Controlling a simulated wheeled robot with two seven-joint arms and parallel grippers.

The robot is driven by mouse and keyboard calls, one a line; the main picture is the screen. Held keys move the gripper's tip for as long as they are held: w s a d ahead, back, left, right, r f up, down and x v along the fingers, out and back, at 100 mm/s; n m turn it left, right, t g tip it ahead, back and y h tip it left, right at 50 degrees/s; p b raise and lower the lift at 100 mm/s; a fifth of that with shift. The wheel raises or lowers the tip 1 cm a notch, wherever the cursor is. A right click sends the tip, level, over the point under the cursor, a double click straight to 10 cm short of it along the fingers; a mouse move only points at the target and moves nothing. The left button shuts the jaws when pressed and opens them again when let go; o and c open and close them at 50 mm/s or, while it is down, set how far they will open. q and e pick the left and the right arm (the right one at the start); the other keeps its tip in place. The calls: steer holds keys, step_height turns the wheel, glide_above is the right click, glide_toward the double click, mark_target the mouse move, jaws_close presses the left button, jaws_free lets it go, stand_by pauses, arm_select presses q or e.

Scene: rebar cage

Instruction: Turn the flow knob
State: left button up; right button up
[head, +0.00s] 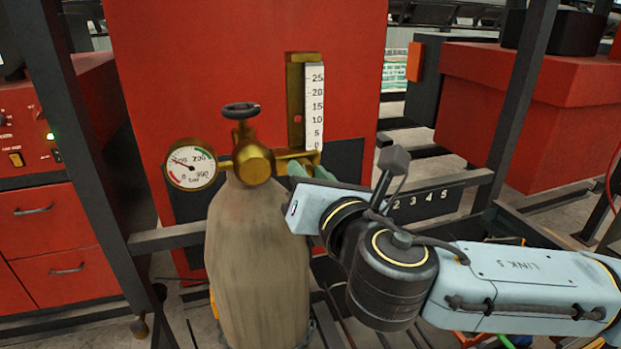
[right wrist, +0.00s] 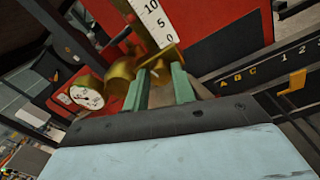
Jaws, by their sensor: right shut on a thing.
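The brass flow meter (head: 296,110) stands upright with a white scale (head: 314,105) beside it, above the regulator on the gas cylinder (head: 258,265). A small red spot shows on its brass column. My right gripper (head: 298,170) is at the foot of the flow meter, its green fingers partly hidden behind my wrist. In the right wrist view, the fingers (right wrist: 162,78) stand either side of brass at the lower end of the scale (right wrist: 152,20). The flow knob is mostly hidden between them. The gripper is shut on it. My left gripper is out of view.
A round pressure gauge (head: 190,165) sits left of the brass regulator body (head: 254,164). A dark valve handwheel (head: 240,110) tops the cylinder. A red panel (head: 200,70) stands close behind. Dark frame posts (head: 90,150) rise at both sides.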

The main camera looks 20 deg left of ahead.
steer(key=shift+f+m+b, duration=0.1)
steer(key=shift+m+b, duration=1.25)
steer(key=shift+m, duration=2.55)
steer(key=o, duration=1)
